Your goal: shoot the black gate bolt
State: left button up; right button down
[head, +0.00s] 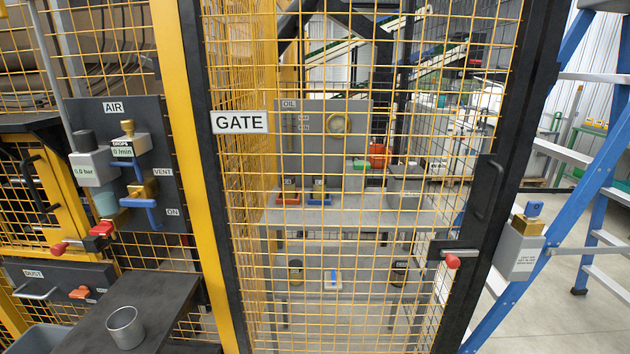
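The black-framed gate (232,250) with yellow mesh and a GATE sign (239,122) fills the middle of the head view and looks closed. Its bolt (462,252) is at the lower right of the gate, a short metal rod by a dark mount. A red knob (453,262) hangs at its left end. I cannot tell whether the rod reaches into the post. A black pull handle (487,188) is above it on the right frame bar. Neither of my grippers is in view.
On the left are an AIR panel (160,190), a yellow-framed door with another red-knobbed bolt (60,247), and a dark shelf (165,300) holding a metal cup (125,327). Tables stand behind the mesh.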

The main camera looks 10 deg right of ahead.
aim_at(452, 261)
jog(key=z, duration=1.25)
